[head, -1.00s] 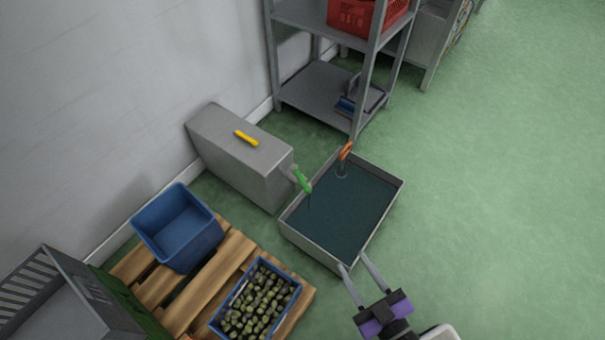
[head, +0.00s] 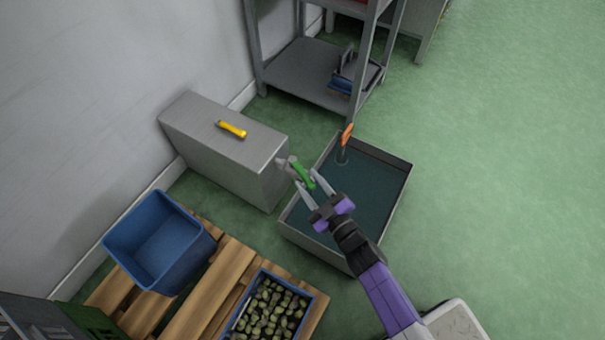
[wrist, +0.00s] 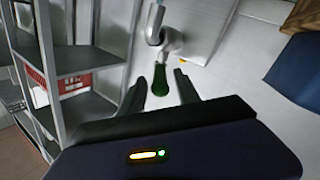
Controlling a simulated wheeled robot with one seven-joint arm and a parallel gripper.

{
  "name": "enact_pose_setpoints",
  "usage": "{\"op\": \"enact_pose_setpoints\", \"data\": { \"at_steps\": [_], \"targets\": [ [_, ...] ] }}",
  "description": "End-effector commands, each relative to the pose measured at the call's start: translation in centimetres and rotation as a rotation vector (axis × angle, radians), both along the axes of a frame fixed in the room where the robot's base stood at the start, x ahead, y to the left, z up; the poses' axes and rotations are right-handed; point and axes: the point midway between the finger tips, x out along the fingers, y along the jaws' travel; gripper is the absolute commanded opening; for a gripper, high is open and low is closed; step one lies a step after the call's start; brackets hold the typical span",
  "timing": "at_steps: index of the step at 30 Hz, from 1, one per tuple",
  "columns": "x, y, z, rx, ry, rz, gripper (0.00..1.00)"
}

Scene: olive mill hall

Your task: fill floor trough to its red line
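The floor trough (head: 292,222) is a grey open box with dark liquid (head: 372,185) in it. I cannot make out a red line on it. A grey tap (head: 283,163) with a green lever (head: 302,173) juts from a grey box-shaped tank (head: 225,150) over the trough's left side. My gripper (head: 308,181) is open at the lever, one finger on each side. In the wrist view the green lever (wrist: 160,80) stands between the two fingers with gaps at both sides. Whether liquid runs from the tap is hidden or too small to tell.
An orange-handled piece (head: 347,133) stands in the trough's far corner. A yellow handle (head: 232,129) lies on the tank top. A blue bin (head: 160,240) and an olive crate (head: 270,307) sit on a wooden pallet (head: 205,289). A grey shelf (head: 310,70) stands behind. Green floor is free at right.

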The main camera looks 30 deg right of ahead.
Motion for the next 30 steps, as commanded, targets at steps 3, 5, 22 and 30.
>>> {"op": "enact_pose_setpoints", "data": {
  "at_steps": [3, 5, 22, 30],
  "targets": [
    [1.8, 0.2, -0.2, 0.0, -0.002, 0.0, 0.39],
    [2.4, 0.3, -0.2, 0.001, -0.001, 0.0, 0.39],
    [3.6, 0.4, 0.0, 0.002, 0.001, 0.0, 0.15],
    [3.6, 0.4, 0.0, 0.002, 0.001, 0.0, 0.0]
  ]
}}
